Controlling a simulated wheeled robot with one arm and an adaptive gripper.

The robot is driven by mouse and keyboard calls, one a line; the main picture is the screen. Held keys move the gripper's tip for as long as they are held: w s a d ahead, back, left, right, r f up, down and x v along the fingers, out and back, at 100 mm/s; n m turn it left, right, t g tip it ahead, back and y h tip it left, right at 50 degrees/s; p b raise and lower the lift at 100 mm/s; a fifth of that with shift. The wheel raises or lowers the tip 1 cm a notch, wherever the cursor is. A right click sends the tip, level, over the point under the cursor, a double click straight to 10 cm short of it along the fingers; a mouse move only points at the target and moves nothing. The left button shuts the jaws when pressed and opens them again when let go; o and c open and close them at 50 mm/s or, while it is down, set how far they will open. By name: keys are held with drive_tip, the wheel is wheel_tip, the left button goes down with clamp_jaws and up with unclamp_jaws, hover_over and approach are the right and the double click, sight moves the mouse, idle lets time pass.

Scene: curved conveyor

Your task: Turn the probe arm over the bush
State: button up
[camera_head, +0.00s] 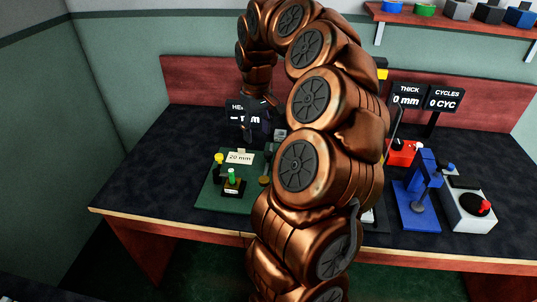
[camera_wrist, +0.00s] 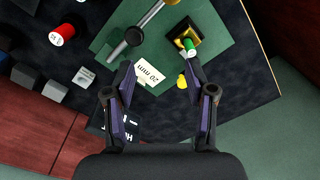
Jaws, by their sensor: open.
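The bush is a small green-topped piece (camera_head: 232,175) in a black and gold seat on a green base plate (camera_head: 209,196); it also shows in the wrist view (camera_wrist: 188,43). What looks like the probe arm is a grey rod with a dark round knob (camera_wrist: 133,36), lying left of the bush in the wrist view; my arm hides most of it in the head view.
A yellow knob (camera_head: 218,158) stands near the bush. A height display (camera_head: 242,114) is behind the plate, partly hidden by my gripper. The table's left is clear.

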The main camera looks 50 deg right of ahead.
sight(268, 153)
drive_tip(key=shift+m, duration=0.3)
drive_tip(key=d, duration=0.1)
drive_tip(key=d+f, duration=0.1)
drive_tip(key=d, duration=0.2)
drive_tip(key=shift+s+f, duration=0.35)
drive_tip(key=shift+a+f+p, duration=0.1)
drive_tip(key=shift+f+p, duration=0.45)
drive_tip(key=shift+f, duration=3.3)
drive_tip(key=shift+w, duration=0.1)
clamp_jaws()
